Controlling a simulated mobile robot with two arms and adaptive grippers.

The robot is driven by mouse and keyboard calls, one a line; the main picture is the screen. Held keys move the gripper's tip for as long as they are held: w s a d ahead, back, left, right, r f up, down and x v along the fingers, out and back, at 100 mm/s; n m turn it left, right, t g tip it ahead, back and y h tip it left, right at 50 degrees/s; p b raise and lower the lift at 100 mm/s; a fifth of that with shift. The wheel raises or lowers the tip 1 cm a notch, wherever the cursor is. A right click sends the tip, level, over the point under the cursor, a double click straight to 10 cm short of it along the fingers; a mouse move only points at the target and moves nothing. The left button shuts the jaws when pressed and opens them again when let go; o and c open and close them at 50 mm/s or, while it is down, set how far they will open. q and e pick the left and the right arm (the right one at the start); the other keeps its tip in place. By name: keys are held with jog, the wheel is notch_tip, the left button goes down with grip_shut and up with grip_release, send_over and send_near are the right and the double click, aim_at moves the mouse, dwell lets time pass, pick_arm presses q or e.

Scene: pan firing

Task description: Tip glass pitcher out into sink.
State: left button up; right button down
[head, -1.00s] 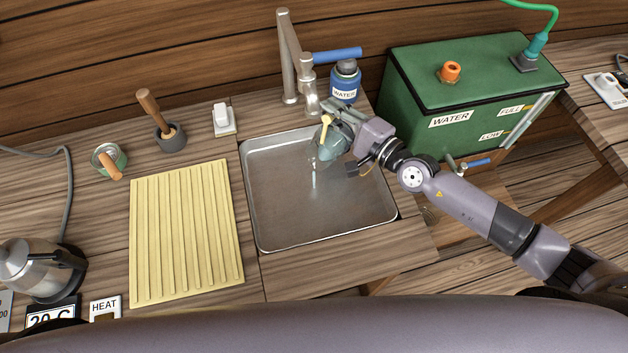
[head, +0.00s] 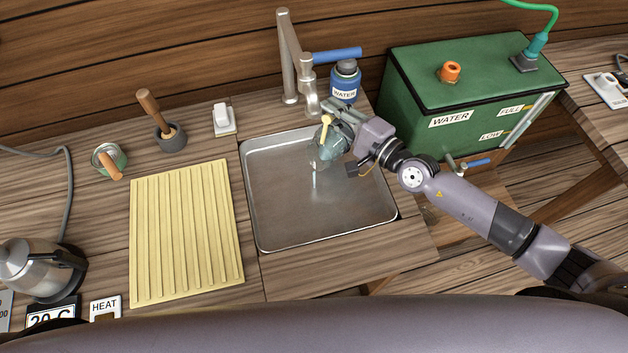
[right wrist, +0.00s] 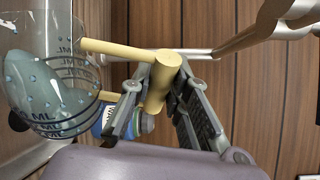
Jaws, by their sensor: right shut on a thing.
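The glass pitcher (head: 326,148) is clear with a pale yellow handle and is held tilted over the back right part of the metal sink (head: 272,215). In the right wrist view the pitcher (right wrist: 50,85) shows ML markings and bluish water with droplets inside. My right gripper (head: 344,126) is shut on the handle, which sits between its two fingers (right wrist: 160,88). A thin pale streak runs below the pitcher; I cannot tell whether it is pouring water or a reflection. My left gripper is not in view.
A tap (head: 290,70) with a blue lever stands behind the sink, beside a blue water bottle (head: 344,85). A green water tank (head: 460,85) stands to the right. A yellow ribbed board (head: 187,232) lies left of the sink, with a kettle (head: 35,268) farther left.

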aim_at(330, 121)
jog(key=shift+r, duration=0.15)
jog(key=shift+s+a+r+n+p, duration=0.25)
jog(key=shift+s+a+n+p, duration=0.15)
jog(key=shift+s+n+p, duration=0.15)
dwell(1.2)
jog(key=shift+s+a+r+n+p, duration=0.3)
jog(key=shift+s+a+n, duration=0.15)
jog(key=shift+s, duration=0.15)
jog(key=shift+d+f, duration=0.1)
dwell(0.9)
